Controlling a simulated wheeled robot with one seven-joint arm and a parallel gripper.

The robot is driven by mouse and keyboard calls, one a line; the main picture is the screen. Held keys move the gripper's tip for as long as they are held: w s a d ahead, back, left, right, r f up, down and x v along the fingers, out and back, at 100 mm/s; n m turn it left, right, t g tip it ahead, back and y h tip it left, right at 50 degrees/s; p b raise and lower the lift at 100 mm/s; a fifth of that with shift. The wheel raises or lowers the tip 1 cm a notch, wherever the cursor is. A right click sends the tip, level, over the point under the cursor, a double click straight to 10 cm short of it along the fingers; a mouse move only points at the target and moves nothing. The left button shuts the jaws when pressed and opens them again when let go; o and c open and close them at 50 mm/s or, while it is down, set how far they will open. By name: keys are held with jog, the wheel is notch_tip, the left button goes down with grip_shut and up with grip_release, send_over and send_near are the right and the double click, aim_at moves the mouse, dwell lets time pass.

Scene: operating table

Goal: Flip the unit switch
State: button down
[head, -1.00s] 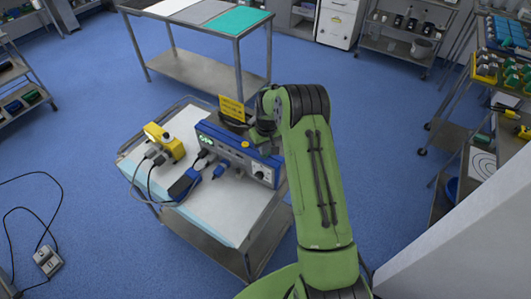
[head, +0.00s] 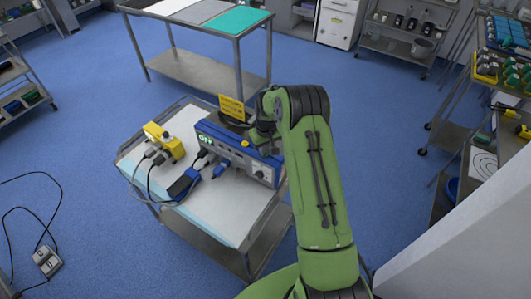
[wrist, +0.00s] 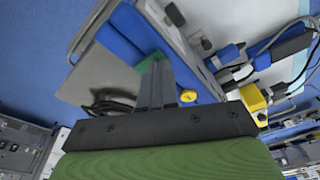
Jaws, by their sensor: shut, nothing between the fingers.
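The unit (head: 232,153) is a blue and grey box on a trolley, with a lit green display (head: 205,140) at its left end and knobs on its front. Its blue casing also shows in the wrist view (wrist: 122,30). My gripper (wrist: 157,68) is shut and empty, its fingertips at the unit's top. A green piece (wrist: 149,61), possibly the switch, lies right beside the fingertips; I cannot tell whether they touch. A yellow knob (wrist: 187,96) sits near the fingers. In the head view my arm hides the fingers and the green piece.
A yellow box (head: 163,140) and cables with plugs share the trolley top (head: 228,225). A yellow sign (head: 231,108) stands behind the unit. A steel table (head: 190,72) is farther back. Shelving (head: 480,130) and a pale wall stand at right.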

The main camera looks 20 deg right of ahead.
jog(key=shift+f+b, duration=0.4)
jog(key=shift+f, duration=0.1)
notch_tip(320, 180, up, 7)
jog(key=p, duration=0.3)
jog(key=shift+p, duration=0.35)
dwell(0.4)
